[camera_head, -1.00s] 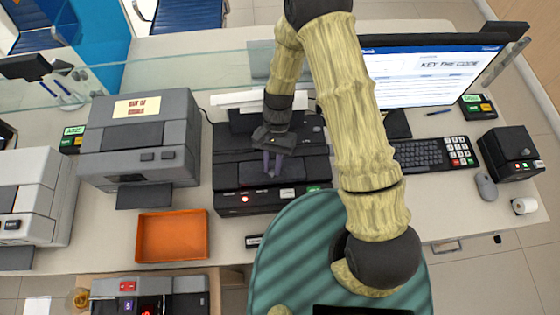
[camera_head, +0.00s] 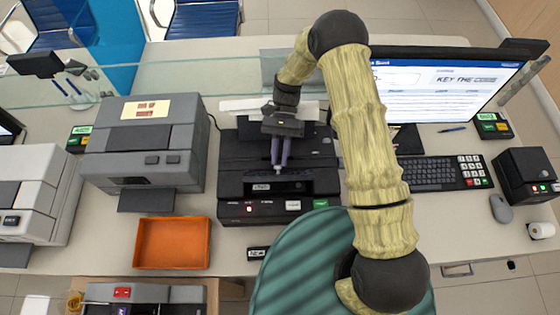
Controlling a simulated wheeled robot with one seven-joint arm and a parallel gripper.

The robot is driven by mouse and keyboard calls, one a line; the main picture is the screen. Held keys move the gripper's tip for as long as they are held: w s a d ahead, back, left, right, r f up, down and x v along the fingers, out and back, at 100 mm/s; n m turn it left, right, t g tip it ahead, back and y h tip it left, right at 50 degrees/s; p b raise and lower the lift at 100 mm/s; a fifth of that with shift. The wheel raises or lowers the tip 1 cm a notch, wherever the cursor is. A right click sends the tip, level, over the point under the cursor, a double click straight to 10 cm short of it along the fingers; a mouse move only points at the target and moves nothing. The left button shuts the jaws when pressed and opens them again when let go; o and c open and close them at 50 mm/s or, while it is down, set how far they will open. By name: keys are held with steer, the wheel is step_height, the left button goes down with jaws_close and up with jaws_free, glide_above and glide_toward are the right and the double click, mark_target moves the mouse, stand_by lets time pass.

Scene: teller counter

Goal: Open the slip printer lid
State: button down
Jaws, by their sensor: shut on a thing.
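The slip printer (camera_head: 230,180) is the black machine in the middle of the counter. Its front has a red light and a green label. My gripper (camera_head: 279,163) reaches down over it from behind, with two purple-grey fingers close together. They are shut on the front part of the printer's lid (camera_head: 310,172). Below the fingertips a dark recess with a small white label shows, so the lid seems at least partly raised. The exact grip and lid angle are partly hidden by my gripper.
A grey machine (camera_head: 145,140) with a yellow label and an orange tray (camera_head: 172,243) stand to the left. A monitor (camera_head: 440,90), keyboard (camera_head: 432,173) and mouse (camera_head: 501,208) are to the right. A glass screen runs behind the printer.

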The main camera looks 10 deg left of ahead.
steer(key=shift+w+a+f, duration=0.15)
steer(key=shift+w+f, duration=0.15)
steer(key=shift+w, duration=0.05)
steer(key=c, duration=1.6)
jaws_free()
steer(key=shift+w+a+f, duration=0.15)
steer(key=shift+a, duration=0.1)
steer(key=o, duration=0.3)
steer(key=shift+d, duration=0.2)
steer(key=shift+a, duration=0.1)
steer(key=shift+r, duration=0.2)
steer(key=shift+r+b, duration=0.3)
steer(key=shift+r, duration=0.3)
step_height(320, 180, up, 9)
steer(key=b, duration=0.2)
steer(key=shift+f, duration=0.15)
